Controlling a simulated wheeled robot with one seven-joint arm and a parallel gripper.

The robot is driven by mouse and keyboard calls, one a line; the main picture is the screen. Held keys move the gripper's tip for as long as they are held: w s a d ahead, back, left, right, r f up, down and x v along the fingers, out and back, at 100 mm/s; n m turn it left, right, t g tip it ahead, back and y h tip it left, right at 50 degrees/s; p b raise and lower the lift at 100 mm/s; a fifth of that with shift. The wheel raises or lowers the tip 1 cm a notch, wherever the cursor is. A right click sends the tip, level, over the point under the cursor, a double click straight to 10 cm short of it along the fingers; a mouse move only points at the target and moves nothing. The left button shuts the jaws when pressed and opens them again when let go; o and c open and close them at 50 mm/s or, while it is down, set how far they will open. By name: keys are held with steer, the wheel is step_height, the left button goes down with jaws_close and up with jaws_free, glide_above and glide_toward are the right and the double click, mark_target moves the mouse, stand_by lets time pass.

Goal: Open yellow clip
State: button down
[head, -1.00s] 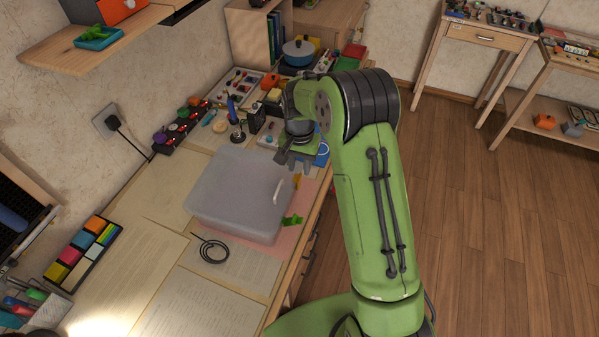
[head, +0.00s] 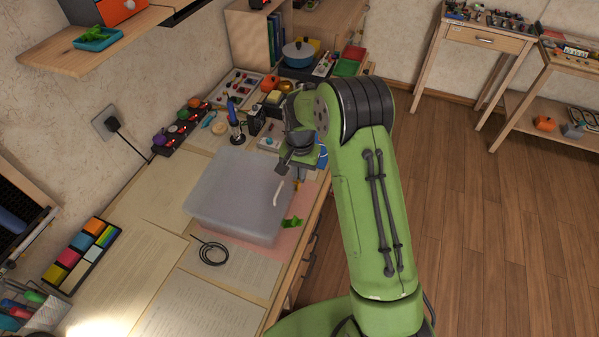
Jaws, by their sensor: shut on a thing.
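A translucent grey plastic box (head: 235,196) with a lid stands on the desk. A pale curved clip or handle (head: 279,193) shows at its right side. A small yellow-orange piece (head: 297,185), which looks like the yellow clip, shows just below my gripper (head: 294,171) at the box's far right corner. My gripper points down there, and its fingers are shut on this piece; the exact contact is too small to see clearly. My arm and wrist hide part of the area behind.
A green piece (head: 292,222) lies beside the box near the desk's right edge. A black cable coil (head: 211,253) lies in front of the box. Tools, a blue pot (head: 298,52) and small parts crowd the desk's far end. Papers cover the near left.

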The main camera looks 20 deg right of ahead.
steer(key=shift+d, duration=0.1)
steer(key=shift+s+d+f+t+y+b, duration=0.45)
steer(key=shift+d+t+y+b, duration=0.3)
steer(key=shift+y+b, duration=0.55)
steer(key=shift+s+d+f+t+y+b, duration=0.3)
steer(key=shift+s+d+t+y+b, duration=0.3)
steer(key=shift+t+y+b, duration=0.45)
steer(key=shift+s+d+f+t+y+b, duration=0.4)
steer(key=shift+d+t+y+b, duration=0.3)
steer(key=shift+y+b, duration=0.75)
steer(key=c, duration=1.2)
jaws_free()
steer(key=shift+c, duration=0.2)
steer(key=shift+d, duration=0.1)
steer(key=p+v, duration=0.4)
steer(key=v, duration=1.1)
steer(key=shift+r, duration=0.4)
steer(key=shift+d, duration=0.15)
